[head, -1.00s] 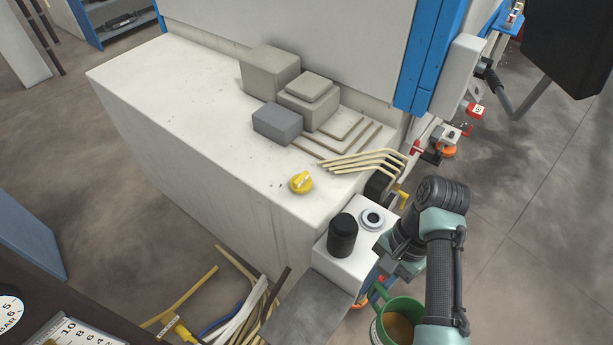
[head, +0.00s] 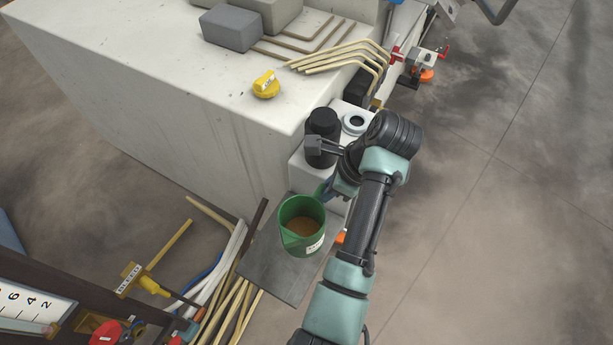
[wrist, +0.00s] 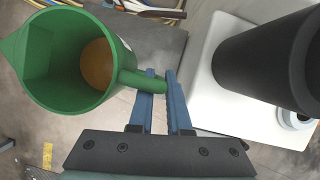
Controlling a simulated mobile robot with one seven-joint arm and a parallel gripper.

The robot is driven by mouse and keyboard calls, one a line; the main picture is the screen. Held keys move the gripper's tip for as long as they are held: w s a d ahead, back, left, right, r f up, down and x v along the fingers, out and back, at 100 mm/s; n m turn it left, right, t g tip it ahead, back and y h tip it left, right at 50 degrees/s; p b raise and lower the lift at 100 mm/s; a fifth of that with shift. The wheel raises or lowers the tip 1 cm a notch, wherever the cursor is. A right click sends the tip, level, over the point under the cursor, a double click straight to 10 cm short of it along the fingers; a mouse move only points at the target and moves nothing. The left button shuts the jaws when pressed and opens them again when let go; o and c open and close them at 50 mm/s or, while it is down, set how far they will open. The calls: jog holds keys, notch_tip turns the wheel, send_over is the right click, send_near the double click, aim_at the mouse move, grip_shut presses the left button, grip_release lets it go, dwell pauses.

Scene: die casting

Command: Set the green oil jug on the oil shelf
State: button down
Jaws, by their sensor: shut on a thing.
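The green oil jug (head: 292,242) has brown oil inside and is upright in the head view. It also shows at upper left in the wrist view (wrist: 45,75). My gripper (head: 326,191) is shut on the jug's handle, with blue fingers either side of it in the wrist view (wrist: 160,82). A flat grey plate, which looks like the oil shelf (head: 280,284), juts from beside the white machine block. The jug appears over this plate in the head view. I cannot tell whether its base touches the plate; the base is hidden.
A white tank (head: 301,172) with a black cylinder (head: 322,125) stands close to my gripper. Rods and hoses (head: 222,275) lie left of the plate. A yellow cap (head: 266,86) and bent tubes (head: 345,62) are on the white block (head: 190,75). Floor at right is clear.

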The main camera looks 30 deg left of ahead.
notch_tip(320, 180, down, 7)
jog(key=shift+f+b, duration=0.15)
jog(key=shift+b, duration=0.5)
jog(key=shift+f, duration=0.1)
jog(key=c, duration=0.9)
grip_release()
jog(key=shift+o, duration=0.2)
